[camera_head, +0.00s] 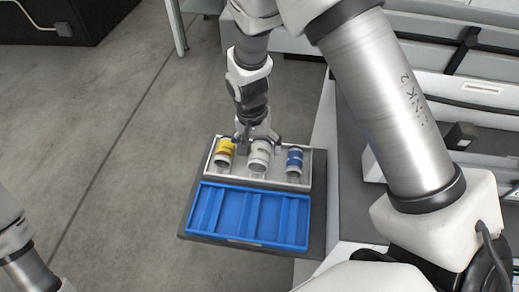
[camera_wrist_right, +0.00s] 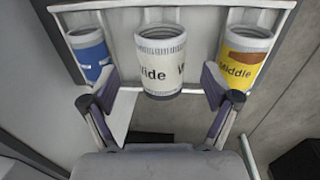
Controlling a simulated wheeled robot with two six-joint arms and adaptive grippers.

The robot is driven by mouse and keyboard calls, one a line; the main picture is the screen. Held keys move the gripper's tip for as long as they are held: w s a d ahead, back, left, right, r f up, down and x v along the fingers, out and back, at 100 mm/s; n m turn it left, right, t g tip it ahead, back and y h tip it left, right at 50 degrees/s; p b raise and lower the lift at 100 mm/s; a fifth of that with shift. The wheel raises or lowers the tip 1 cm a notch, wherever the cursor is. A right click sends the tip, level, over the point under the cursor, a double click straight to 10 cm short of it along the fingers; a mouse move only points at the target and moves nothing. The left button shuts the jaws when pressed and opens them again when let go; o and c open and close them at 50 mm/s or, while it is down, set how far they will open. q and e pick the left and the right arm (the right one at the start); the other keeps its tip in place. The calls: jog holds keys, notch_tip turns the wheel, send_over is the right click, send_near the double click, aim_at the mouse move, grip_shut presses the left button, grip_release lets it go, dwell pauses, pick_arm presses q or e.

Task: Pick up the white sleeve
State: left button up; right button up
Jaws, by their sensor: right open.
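The white sleeve (camera_head: 259,156) stands in the middle of a shallow pale tray (camera_head: 308,170), between a yellow sleeve (camera_head: 225,147) and a blue sleeve (camera_head: 295,158). In the right wrist view the white sleeve (camera_wrist_right: 161,62) shows dark lettering that reads "Wide". My right gripper (camera_head: 259,139) is open and empty, close to the white sleeve. In the right wrist view its two fingers (camera_wrist_right: 160,82) are spread to either side of the white sleeve, with gaps on both sides. My left gripper is out of view; only part of the left arm shows at lower left.
A blue tray (camera_head: 250,241) with several empty compartments lies in front of the pale tray, on a dark platform (camera_head: 196,232). A grey machine with a ledge (camera_head: 340,190) stands close on the right. Bare floor lies to the left.

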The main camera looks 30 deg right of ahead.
aim_at(259, 151)
jog(key=f, duration=0.3)
jog(key=f+p, duration=0.1)
jog(key=f, duration=0.1)
jog(key=shift+w+d+f, duration=0.1)
jog(key=shift+w+d, duration=0.25)
jog(key=shift+d, duration=0.05)
jog(key=shift+s+a, duration=0.1)
jog(key=shift+s, duration=0.15)
jog(key=shift+c, duration=1)
jog(key=shift+s+r, duration=0.1)
jog(key=shift+r, duration=0.15)
jog(key=c, duration=0.6)
jog(key=shift+a, duration=0.1)
jog(key=c, duration=0.9)
jog(key=shift+o, duration=0.2)
